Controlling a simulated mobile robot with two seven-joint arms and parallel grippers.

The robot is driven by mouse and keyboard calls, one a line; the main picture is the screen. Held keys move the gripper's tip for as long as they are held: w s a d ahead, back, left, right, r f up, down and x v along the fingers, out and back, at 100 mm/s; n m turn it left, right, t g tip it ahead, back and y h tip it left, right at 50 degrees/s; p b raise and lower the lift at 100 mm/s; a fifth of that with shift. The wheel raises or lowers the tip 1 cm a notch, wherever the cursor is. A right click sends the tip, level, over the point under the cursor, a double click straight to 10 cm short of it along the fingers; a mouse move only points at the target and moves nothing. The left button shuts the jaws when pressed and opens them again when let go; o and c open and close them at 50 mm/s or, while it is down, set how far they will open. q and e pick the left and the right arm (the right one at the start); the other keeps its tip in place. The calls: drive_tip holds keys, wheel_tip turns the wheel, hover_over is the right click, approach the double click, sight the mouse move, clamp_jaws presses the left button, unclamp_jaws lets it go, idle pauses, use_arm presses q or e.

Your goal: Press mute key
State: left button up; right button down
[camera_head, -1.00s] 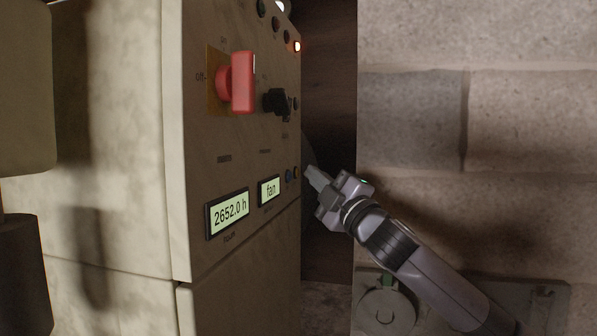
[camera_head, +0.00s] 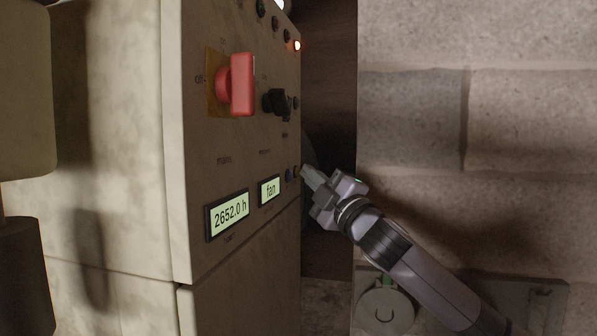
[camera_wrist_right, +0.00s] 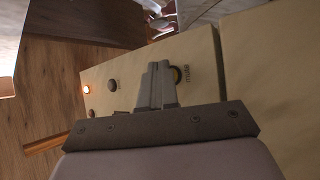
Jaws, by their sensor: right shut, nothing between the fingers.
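The control panel (camera_head: 240,145) of a beige cabinet faces right. Two small round keys sit beside the lower display: a dark one (camera_head: 289,174) and a yellowish one (camera_head: 296,171). I cannot read which is the mute key. My right gripper (camera_head: 305,172) is shut and empty, its tip at the yellowish key; I cannot tell whether they touch. In the right wrist view the shut fingers (camera_wrist_right: 157,68) point at the panel, with a dark round key (camera_wrist_right: 179,74) just right of them, partly hidden. My left gripper is not in view.
A red switch handle (camera_head: 242,83) and a black knob (camera_head: 277,101) stick out above. Displays read "2652.0 h" (camera_head: 229,214) and "fan" (camera_head: 269,190). A lit lamp (camera_head: 297,46) is near the top edge. A block wall (camera_head: 470,120) stands to the right.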

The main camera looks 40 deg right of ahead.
idle(0.5)
drive_tip(key=shift+s+d+b, duration=0.35)
drive_tip(key=shift+s+d, duration=0.1)
drive_tip(key=shift+s, duration=0.1)
drive_tip(key=s+d+b, duration=0.1)
drive_tip(key=s+b, duration=0.1)
drive_tip(key=s+d+b, duration=0.2)
idle(0.5)
idle(0.5)
